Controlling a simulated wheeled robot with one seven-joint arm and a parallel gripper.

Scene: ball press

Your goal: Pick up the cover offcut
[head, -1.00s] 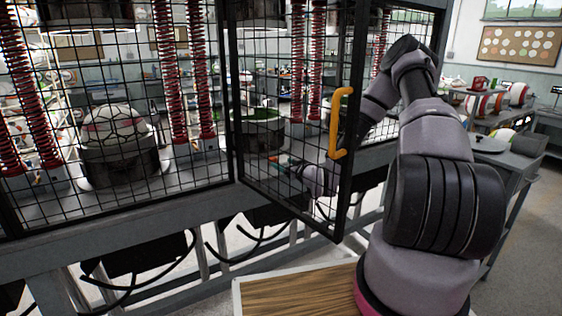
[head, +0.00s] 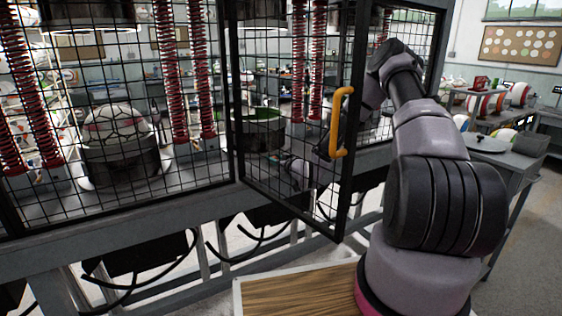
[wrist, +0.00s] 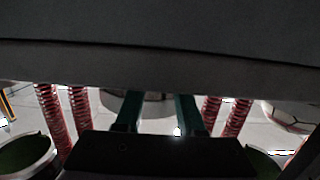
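I cannot make out the cover offcut in either view. My gripper shows in the wrist view (wrist: 158,115) as two dark green fingers standing apart. No held thing shows between them. A grey round base lies beyond the fingertips, partly hidden by a dark slab across the top of the view. In the head view my arm reaches behind the open mesh door (head: 295,190) into the press cage. My gripper there is too hidden by mesh and dark parts to judge.
Green-lined bowls stand at the lower left (wrist: 25,155) and lower right of the wrist view. Red springs (head: 170,70) rise inside the cage. A patterned ball (head: 115,125) sits in a mould on the left. The door's orange handle (head: 340,120) is close to my arm.

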